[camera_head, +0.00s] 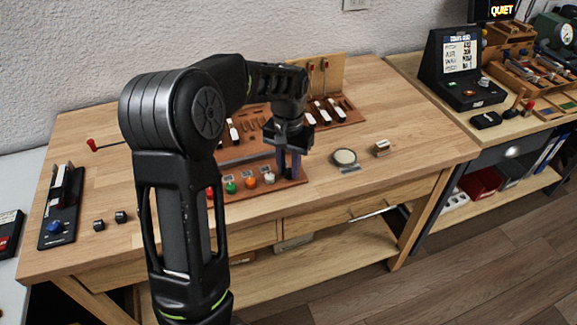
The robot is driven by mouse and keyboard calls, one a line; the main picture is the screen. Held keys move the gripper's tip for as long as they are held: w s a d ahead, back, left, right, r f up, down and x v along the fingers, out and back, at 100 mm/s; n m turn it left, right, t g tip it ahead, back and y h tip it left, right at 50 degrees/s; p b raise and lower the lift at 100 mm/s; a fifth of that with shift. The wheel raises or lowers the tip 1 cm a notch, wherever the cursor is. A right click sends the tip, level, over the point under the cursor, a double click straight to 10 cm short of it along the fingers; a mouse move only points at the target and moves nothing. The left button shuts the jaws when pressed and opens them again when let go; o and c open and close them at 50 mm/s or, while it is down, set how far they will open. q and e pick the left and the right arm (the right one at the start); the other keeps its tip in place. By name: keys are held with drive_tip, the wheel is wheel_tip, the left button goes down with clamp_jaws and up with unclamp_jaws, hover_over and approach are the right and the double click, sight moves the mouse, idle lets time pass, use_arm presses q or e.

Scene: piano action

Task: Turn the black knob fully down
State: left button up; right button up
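A wooden panel (262,190) near the bench's front edge carries a row of coloured knobs: red (210,192), green (231,187), orange (250,183) and white (269,178). My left gripper (290,172) points down over the right end of this row, just right of the white knob. Its two fingers look close together with a narrow gap. The black knob does not show clearly; the fingers cover the spot right of the white knob. I cannot tell whether the fingers touch or hold anything. My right gripper is not in view.
A black device with a blue knob (55,228) is at far left. The bench's right front is clear.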

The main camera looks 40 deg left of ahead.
sight(288, 171)
use_arm(q)
drive_tip(key=shift+o, duration=0.6)
drive_tip(key=shift+r, duration=0.15)
wheel_tip(288, 171, up, 8)
drive_tip(key=shift+f, duration=0.2)
idle(0.3)
